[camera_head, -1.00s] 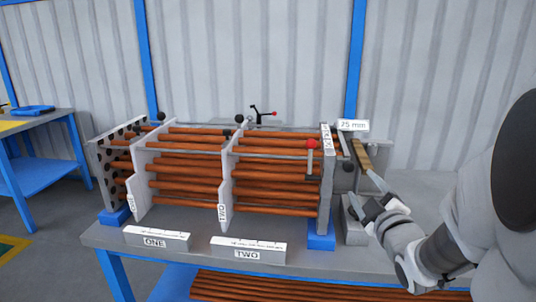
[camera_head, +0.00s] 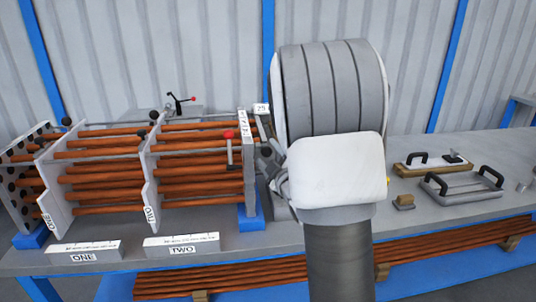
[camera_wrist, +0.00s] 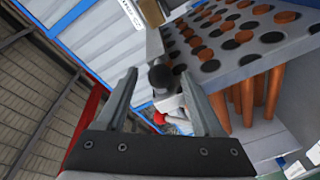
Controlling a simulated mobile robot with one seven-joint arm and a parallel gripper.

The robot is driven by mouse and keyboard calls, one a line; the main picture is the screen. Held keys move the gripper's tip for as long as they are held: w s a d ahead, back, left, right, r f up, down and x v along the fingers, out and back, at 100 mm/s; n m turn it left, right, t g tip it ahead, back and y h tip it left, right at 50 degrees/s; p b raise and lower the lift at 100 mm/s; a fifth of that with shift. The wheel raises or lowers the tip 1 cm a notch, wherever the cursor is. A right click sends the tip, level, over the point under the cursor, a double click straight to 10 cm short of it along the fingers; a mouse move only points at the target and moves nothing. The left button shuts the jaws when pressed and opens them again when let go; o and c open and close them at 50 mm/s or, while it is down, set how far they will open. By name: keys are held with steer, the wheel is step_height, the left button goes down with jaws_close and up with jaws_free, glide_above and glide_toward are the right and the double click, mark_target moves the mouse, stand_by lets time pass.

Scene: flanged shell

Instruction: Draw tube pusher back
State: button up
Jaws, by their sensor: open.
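My gripper (camera_wrist: 158,80) is open in the wrist view, its two fingers spread apart. A black round knob (camera_wrist: 161,77) shows between the fingertips and may be the end of the tube pusher; I cannot tell whether the fingers touch it. A grey block (camera_wrist: 154,45) lies just beyond it. The perforated tube sheet (camera_wrist: 240,35), with copper tube ends in some holes, is at upper right. In the head view my gripper (camera_head: 270,160) is partly hidden by my arm, beside the right end plate (camera_head: 249,165) of the tube bundle. The pusher is not clear there.
Copper tubes (camera_head: 110,178) run through baffles ONE (camera_head: 50,195) and TWO (camera_head: 148,185). Labelled blocks stand in front. A wooden board with black handles (camera_head: 430,166) and a grey two-handled frame (camera_head: 462,187) lie on the bench at right. More tubes lie on the lower shelf.

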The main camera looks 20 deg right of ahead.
steer(key=shift+w, duration=0.2)
jaws_close()
stand_by(0.3)
stand_by(1.1)
